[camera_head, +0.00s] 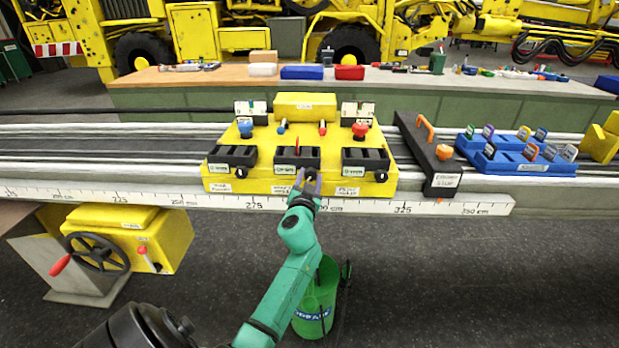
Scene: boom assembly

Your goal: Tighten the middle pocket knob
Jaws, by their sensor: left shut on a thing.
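The yellow fixture (217,184) stands on the grey rail bench with three black pockets along its front. The middle pocket (297,157) has a small dark knob (311,174) at its lower right front. My left gripper (308,181), on the green arm, is at this knob and shut on it; its fingers hide part of the knob. Similar black knobs show on the left pocket (241,173) and the right pocket (380,177). My right gripper is not in view.
A blue knob (245,129) and a red knob (360,131) sit higher on the fixture. To the right are a black stop (430,150) with an orange handle and a blue tray (510,166). A green bucket (317,305) stands below, behind my arm.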

